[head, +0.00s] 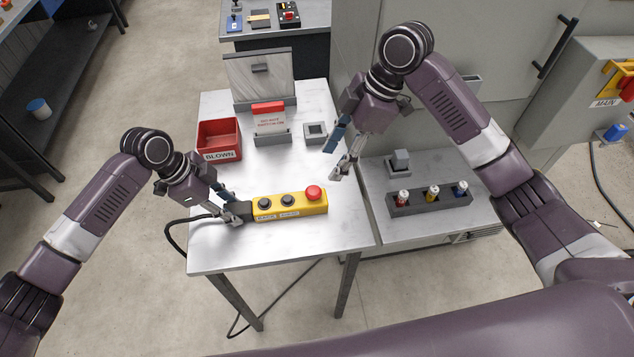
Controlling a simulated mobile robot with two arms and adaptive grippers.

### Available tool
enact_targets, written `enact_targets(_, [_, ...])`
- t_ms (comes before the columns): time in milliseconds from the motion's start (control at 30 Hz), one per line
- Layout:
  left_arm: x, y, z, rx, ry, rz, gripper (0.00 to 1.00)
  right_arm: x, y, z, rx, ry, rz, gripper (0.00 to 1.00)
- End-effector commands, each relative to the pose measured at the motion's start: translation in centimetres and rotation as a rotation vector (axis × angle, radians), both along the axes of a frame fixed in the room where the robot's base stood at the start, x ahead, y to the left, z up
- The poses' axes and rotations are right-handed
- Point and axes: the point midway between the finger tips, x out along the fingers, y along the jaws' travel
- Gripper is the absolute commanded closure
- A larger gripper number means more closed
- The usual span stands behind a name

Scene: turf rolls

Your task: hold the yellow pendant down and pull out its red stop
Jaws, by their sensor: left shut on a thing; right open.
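The yellow pendant (262,216) lies flat on the metal table, with two dark buttons and a label strip on its face. Its red stop (313,192) is a round mushroom button at the pendant's right end. My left gripper (235,217) is shut on the pendant's dark left end, where the black cable comes out; its fingers partly hide that end. My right gripper (340,174) is open and empty, above the table to the upper right of the red stop and apart from it.
A lower bench at the right holds a dark rack (436,201) with several coloured items. The table's front is clear.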

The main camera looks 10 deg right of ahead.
Motion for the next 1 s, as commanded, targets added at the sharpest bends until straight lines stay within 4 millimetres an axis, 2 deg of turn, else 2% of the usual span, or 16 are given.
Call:
enact_targets(33, [-0.3, 0.2, -0.5, 0.007, 0.008, 0.000, 1.00, -0.1, 0.5, -1.1, 0.001, 0.005, 0.002, 0.54])
enact_targets(300, [-0.2, 0.2, -0.5, 0.007, 0.007, -0.001, 1.00, -0.1, 2.6, -6.1, 0.003, 0.005, 0.001, 0.54])
enact_targets(500, [-0.2, 0.2, -0.5, 0.007, 0.008, 0.000, 1.00, -0.1, 3.6, -8.4, 0.004, 0.003, 0.000, 0.54])
enact_targets(633, [-0.2, 0.2, -0.5, 0.007, 0.008, 0.000, 1.00, 0.0, 3.8, -9.0, 0.002, 0.002, 0.000, 0.54])
enact_targets(900, [-0.2, 0.2, -0.5, 0.007, 0.008, 0.000, 1.00, 0.0, 3.9, -9.1, 0.003, 0.001, -0.001, 0.54])
enact_targets(1000, [-0.2, 0.2, -0.5, 0.007, 0.008, 0.000, 1.00, 0.0, 3.9, -9.1, 0.003, 0.001, -0.001, 0.64])
